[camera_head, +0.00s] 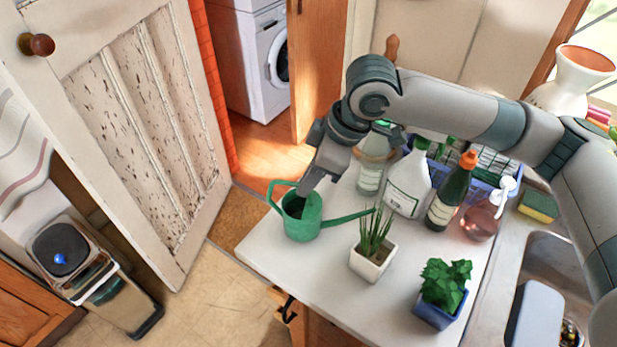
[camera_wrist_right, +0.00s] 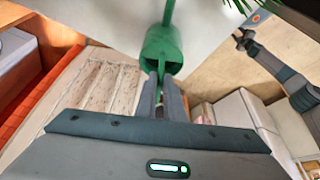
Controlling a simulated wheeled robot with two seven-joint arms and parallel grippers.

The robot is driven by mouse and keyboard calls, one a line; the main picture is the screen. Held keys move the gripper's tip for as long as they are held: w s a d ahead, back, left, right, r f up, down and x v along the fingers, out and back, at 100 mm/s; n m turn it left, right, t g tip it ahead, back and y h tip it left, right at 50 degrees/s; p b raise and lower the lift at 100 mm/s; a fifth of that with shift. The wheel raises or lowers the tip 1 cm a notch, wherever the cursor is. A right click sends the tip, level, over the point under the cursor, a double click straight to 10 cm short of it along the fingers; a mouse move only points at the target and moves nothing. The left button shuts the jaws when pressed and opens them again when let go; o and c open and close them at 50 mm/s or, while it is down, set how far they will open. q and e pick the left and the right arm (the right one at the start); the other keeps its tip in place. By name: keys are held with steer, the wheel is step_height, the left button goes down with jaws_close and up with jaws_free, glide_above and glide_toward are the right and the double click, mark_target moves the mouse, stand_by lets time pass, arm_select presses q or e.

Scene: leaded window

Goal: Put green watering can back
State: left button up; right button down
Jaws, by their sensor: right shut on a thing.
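The green watering can (camera_head: 303,222) is at the left corner of the white counter (camera_head: 285,262), its spout pointing right towards the potted plants. My right gripper (camera_head: 303,196) reaches down to it from above and is shut on it, near its top opening. In the right wrist view the green can (camera_wrist_right: 163,47) shows between the fingers (camera_wrist_right: 162,95), with the spout running up. I cannot tell whether the can's base touches the counter.
A spiky plant in a white pot (camera_head: 372,262) stands close to the spout. A leafy plant in a blue pot (camera_head: 437,310), a white spray bottle (camera_head: 407,185), a dark bottle (camera_head: 448,195) and a pink soap bottle (camera_head: 482,220) crowd the right side. A sink (camera_head: 550,262) lies beyond.

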steer(key=shift+f, duration=0.25)
steer(key=c, duration=1.9)
jaws_free()
steer(key=shift+f, duration=0.15)
steer(key=shift+o, duration=0.2)
steer(key=b+v, duration=0.2)
steer(key=v, duration=1)
steer(key=shift+b, duration=0.3)
steer(key=shift+s, duration=0.1)
